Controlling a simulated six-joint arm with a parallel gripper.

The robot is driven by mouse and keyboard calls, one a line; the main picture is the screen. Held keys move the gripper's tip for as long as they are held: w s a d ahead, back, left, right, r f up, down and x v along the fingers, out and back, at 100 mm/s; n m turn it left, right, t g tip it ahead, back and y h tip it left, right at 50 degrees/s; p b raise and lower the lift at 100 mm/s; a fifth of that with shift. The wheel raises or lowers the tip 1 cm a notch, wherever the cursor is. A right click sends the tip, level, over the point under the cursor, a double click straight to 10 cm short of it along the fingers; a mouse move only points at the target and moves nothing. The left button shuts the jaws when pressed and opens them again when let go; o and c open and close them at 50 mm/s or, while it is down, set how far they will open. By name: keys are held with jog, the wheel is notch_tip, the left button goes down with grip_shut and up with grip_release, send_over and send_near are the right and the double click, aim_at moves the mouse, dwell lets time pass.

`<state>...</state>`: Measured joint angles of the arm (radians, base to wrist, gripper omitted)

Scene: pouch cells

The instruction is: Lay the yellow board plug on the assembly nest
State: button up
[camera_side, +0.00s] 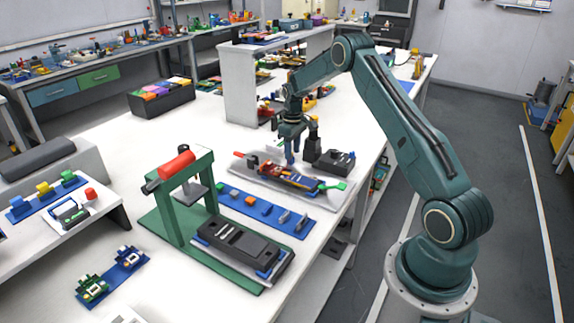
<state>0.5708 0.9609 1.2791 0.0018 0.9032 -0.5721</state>
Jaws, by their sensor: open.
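My gripper (291,158) points down over a pale tray (247,171) that bears a long fixture with orange, yellow and dark parts (285,176); this looks like the assembly nest, but I cannot be sure. The jaws are open, and their tips are close above the parts; I cannot tell whether they touch anything. A small yellow piece (310,185) shows near the right part of the fixture. I cannot tell which yellow piece is the board plug.
A blue strip with several small parts (265,209) lies in front of the tray. A green press frame with a red handle (176,165) stands to the left, with a dark fixture (240,245) on its base. A black block (335,161) sits right of my gripper. A white shelf (238,90) rises behind.

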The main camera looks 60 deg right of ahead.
notch_tip(320, 180, up, 14)
jog(key=shift+f, duration=0.25)
dwell(0.4)
dwell(0.7)
jog(key=s+a+r+t, duration=0.1)
jog(key=s+a+r, duration=0.4)
jog(key=a+r, duration=0.4)
jog(key=s+a+r+t, duration=0.1)
jog(key=s+a+r, duration=0.5)
jog(key=a, duration=0.5)
jog(key=s+a+t, duration=0.1)
jog(key=s+a, duration=0.4)
jog(key=s, duration=0.5)
jog(key=s+a+f+t, duration=0.1)
jog(key=s+a+t, duration=0.1)
jog(key=s+a, duration=0.4)
jog(key=shift+s+a+f+t, duration=0.2)
jog(key=shift+s+f+t, duration=0.1)
jog(key=shift+s, duration=1.7)
